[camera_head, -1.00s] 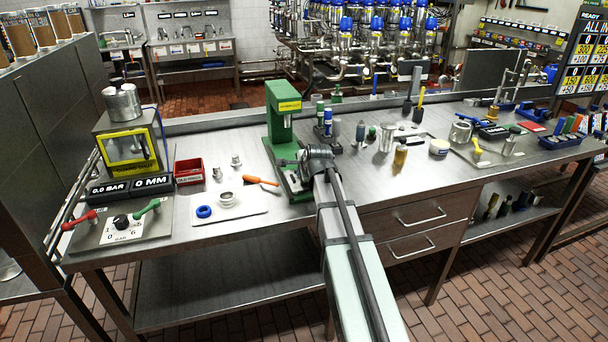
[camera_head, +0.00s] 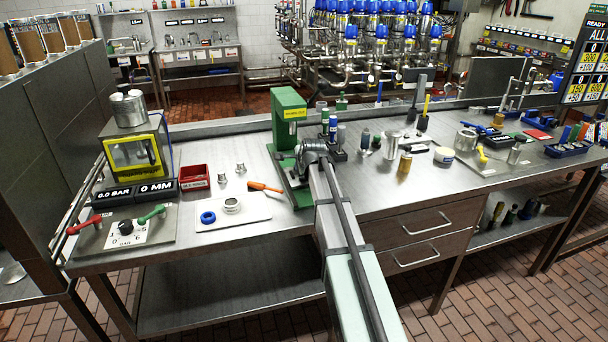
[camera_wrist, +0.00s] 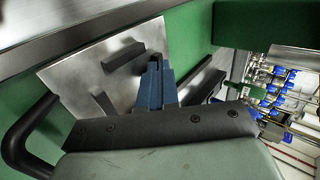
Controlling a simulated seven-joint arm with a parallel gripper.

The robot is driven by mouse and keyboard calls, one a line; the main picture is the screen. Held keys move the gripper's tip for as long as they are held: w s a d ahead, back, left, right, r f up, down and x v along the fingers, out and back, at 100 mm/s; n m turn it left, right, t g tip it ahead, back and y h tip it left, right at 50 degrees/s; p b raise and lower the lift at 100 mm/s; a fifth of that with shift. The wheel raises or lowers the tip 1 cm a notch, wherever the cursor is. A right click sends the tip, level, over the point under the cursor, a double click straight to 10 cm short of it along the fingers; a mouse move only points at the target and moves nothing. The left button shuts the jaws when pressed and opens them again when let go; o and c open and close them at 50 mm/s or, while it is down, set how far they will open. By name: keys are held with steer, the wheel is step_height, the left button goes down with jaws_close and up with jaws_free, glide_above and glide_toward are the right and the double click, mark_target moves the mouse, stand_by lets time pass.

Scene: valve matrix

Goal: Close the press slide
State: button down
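The press (camera_head: 288,122) is a green upright frame with a yellow label, standing on the bench in front of me. My gripper (camera_head: 305,157) is at its front right, low near its base; the arm hides part of the base. In the wrist view, a bright metal plate (camera_wrist: 75,78) with dark raised bars (camera_wrist: 123,57) lies against green press surfaces. My gripper's blue-grey fingers (camera_wrist: 156,70) look together, with nothing visible between them, and point over the plate. I cannot tell whether they touch it or which part is the slide.
Left of the press are an orange-handled tool (camera_head: 265,187), a white mat (camera_head: 255,212) with rings, and a red bin (camera_head: 194,177). Bottles and tools crowd the bench to the right. The bench front edge near the drawers (camera_head: 420,225) is clear.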

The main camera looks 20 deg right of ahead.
steer(key=w, duration=0.8)
steer(key=shift+w, duration=0.4)
steer(key=shift+s, duration=0.6)
steer(key=s, duration=0.4)
steer(key=shift+r, duration=0.3)
steer(key=v, duration=0.8)
steer(key=shift+r, duration=0.2)
steer(key=s, duration=0.5)
steer(key=shift+a+r, duration=0.15)
steer(key=shift+a, duration=0.1)
steer(key=x, duration=1)
steer(key=shift+w+r, duration=0.1)
